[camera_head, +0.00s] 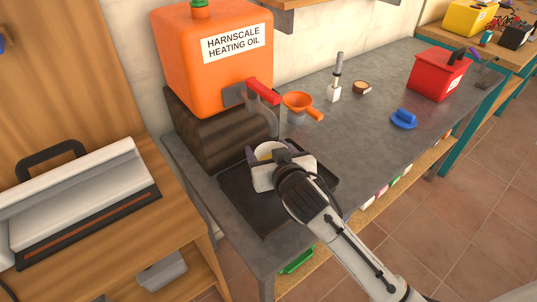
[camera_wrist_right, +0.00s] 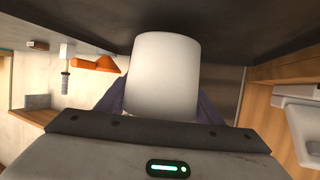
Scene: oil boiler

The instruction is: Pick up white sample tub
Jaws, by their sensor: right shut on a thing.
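The white sample tub (camera_wrist_right: 166,75) stands out clearly in the right wrist view, between the purple-grey fingers of my right gripper (camera_wrist_right: 160,105). In the head view the tub (camera_head: 268,150) shows only in part, behind my right gripper (camera_head: 266,155), with a yellowish inside. My right gripper is shut on the tub, over the black tray (camera_head: 245,205) below the oil tank's tap. I cannot tell whether the tub touches the tray. My left gripper is not in view.
The orange heating oil tank (camera_head: 215,75) with its red-handled tap (camera_head: 263,92) stands on a dark wooden block (camera_head: 205,130) close behind the tub. An orange funnel (camera_head: 302,105) is near. A blue object (camera_head: 403,119) and red container (camera_head: 438,75) sit further right. The grey bench between is mostly clear.

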